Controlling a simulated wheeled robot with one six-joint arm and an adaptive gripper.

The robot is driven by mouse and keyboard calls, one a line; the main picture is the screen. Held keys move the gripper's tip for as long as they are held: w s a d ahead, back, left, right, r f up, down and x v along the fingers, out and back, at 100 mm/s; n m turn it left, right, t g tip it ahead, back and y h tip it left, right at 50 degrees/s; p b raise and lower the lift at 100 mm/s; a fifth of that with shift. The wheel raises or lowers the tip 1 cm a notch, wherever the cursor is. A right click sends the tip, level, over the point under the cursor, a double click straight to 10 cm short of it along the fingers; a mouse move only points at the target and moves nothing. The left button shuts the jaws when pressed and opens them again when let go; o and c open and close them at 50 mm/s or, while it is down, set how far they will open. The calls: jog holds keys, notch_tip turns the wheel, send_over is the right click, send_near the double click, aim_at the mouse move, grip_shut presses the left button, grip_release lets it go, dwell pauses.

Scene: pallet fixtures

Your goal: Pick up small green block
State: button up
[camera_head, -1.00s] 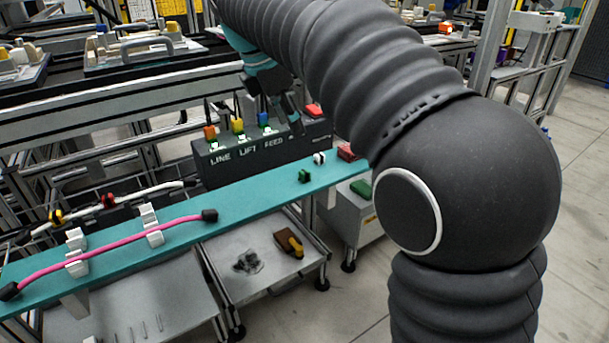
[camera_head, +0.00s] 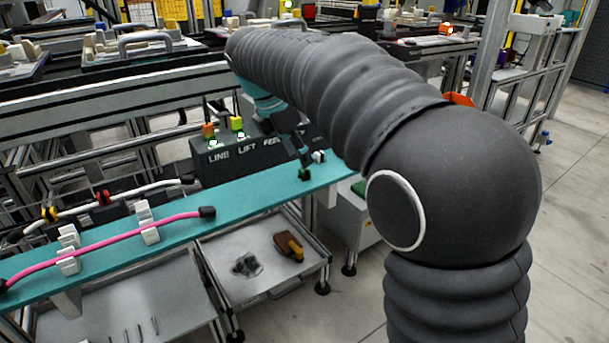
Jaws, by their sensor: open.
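A small green block (camera_head: 304,174) sits on the teal shelf (camera_head: 250,195) toward its right end. A small white and black piece (camera_head: 318,156) stands just behind and to the right of it. My gripper (camera_head: 303,157) points down from the arm, directly above and behind the green block. It is small and dark in this view, and its fingers are hard to make out. It is open, with nothing visible held. The green block stays on the shelf; whether a finger touches it cannot be told.
A dark control box (camera_head: 225,163) labelled LINE, LIFT and FEED stands behind the shelf, close to my gripper. A pink cable (camera_head: 110,236) lies in white clips on the shelf's left part. A metal cart (camera_head: 255,262) stands below.

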aim_at(304, 169)
jog(key=x, duration=0.4)
jog(key=shift+s+d+b, duration=0.1)
jog(key=shift+s+b, duration=0.15)
jog(key=shift+b, duration=0.1)
jog(key=shift+c, duration=0.3)
jog(key=c, duration=0.8)
